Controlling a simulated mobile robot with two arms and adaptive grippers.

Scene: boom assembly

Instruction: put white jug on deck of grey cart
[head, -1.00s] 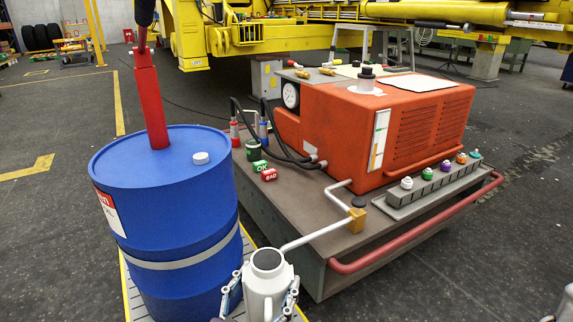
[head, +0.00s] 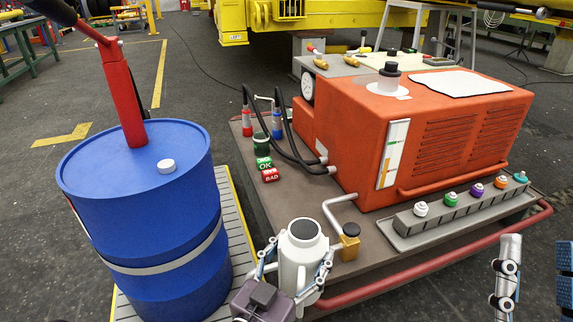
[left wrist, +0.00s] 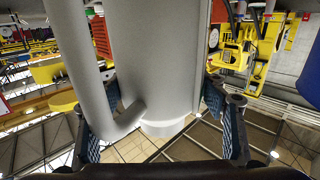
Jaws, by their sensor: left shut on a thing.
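The white jug (head: 299,268) is upright in my left gripper (head: 294,272), low in the middle of the head view. The fingers are shut on its body from both sides. The left wrist view shows the jug's body and handle (left wrist: 160,60) between the blue-padded fingers. In the head view, the jug overlaps the near edge of the grey cart's deck (head: 325,270); I cannot tell whether it is above the deck, and its base is hidden. My right gripper (head: 535,272) is at the lower right, empty, its fingers apart.
An orange machine (head: 420,140) fills the deck's far part. A grey strip with coloured knobs (head: 465,210), a brass block with pipe (head: 349,242) and OK/BAD blocks (head: 266,169) sit on it. A red rail (head: 400,277) edges the cart. A blue drum (head: 140,220) stands left.

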